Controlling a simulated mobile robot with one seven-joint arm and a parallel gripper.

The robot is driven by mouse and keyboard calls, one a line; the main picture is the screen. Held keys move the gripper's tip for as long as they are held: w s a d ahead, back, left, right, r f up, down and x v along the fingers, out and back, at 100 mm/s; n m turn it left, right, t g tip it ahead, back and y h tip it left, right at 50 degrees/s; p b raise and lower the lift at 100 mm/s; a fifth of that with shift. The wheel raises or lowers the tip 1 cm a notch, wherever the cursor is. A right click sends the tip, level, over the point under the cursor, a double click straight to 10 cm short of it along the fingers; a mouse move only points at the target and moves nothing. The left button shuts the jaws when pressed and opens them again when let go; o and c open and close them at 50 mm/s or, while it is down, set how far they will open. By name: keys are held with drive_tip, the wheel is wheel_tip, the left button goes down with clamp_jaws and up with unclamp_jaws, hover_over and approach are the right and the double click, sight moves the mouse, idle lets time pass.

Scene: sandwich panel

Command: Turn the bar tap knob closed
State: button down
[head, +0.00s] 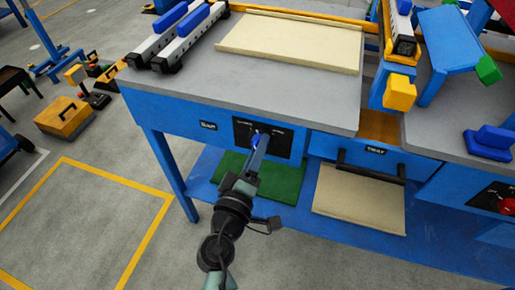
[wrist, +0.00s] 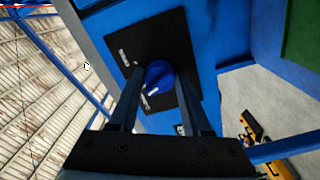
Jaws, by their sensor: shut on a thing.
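The bar tap knob is a round blue knob (wrist: 158,72) with a white mark, on a black plate (wrist: 176,42) with small white lettering. In the wrist view its white mark points down and left, towards the lower lettering. In the head view the black plate (head: 284,141) is on the blue front of the bench, beside a small label (head: 208,125) that seems to read BAR. My gripper (wrist: 158,80) has one finger on each side of the knob and is shut on it. In the head view my gripper (head: 259,142) mostly hides the knob.
A drawer handle (head: 370,168) sticks out right of the plate, under a TRAY label (head: 375,150). The grey benchtop (head: 190,92) overhangs the front. A lower blue shelf (head: 300,222) holds a green mat (head: 285,180) and a beige board (head: 358,200). The floor at left front is clear.

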drive_tip(key=n+p, duration=0.1)
drive_tip(key=n, duration=0.3)
drive_tip(key=shift+n, duration=0.3)
idle(0.4)
drive_tip(key=shift+c, duration=1.8)
unclamp_jaws()
drive_tip(key=v, duration=1.3)
drive_tip(key=shift+r, duration=0.1)
